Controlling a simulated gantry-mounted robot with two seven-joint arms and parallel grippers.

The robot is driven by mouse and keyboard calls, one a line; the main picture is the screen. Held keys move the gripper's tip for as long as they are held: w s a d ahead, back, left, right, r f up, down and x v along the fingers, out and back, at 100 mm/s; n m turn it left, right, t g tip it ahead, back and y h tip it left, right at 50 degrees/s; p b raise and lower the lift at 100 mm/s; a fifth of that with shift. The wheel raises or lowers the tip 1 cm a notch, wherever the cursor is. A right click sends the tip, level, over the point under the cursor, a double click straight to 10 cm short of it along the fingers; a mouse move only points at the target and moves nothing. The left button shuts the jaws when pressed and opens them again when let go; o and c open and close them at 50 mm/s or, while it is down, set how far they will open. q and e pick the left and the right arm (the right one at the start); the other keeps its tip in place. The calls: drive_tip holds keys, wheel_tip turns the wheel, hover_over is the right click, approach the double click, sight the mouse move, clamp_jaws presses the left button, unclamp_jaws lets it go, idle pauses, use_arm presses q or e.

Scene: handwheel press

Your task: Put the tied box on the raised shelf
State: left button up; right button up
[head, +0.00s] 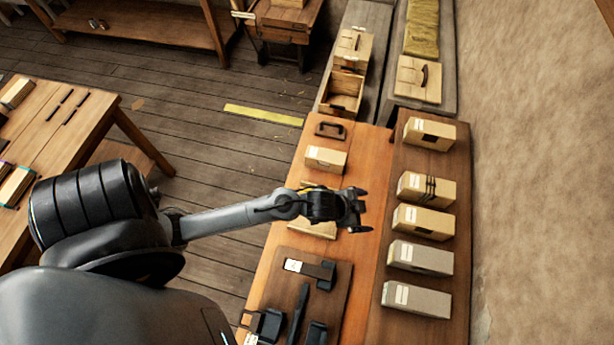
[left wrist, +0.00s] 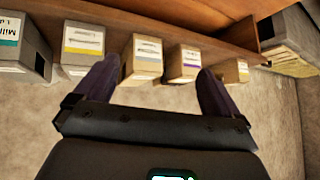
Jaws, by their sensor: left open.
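The tied box (head: 427,189), a light tan box with dark bands around it, stands in a row of boxes on the raised shelf (head: 411,160) along the wall. My left gripper (head: 357,208) is open and empty, over the bench to the left of the shelf and apart from the tied box. In the left wrist view, the open fingers (left wrist: 156,88) show with the row of boxes beyond them. I cannot tell which box there is the tied one. My right gripper is not in view.
A small box (head: 326,160) and a dark handle (head: 330,130) lie on the bench. Dark tools (head: 310,268) lie on a board nearer me.

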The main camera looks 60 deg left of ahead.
use_arm(q)
drive_tip(key=s+a+r+n+g+y, duration=0.1)
drive_tip(key=s+r+n+g, duration=0.1)
drive_tip(key=s, duration=0.6)
drive_tip(key=s+a+r+n+g+y, duration=0.1)
drive_tip(key=s+r, duration=0.3)
drive_tip(key=s, duration=0.4)
drive_tip(key=shift+s+a+n+g, duration=0.3)
drive_tip(key=shift+a+n+g, duration=0.15)
drive_tip(key=shift+g, duration=0.45)
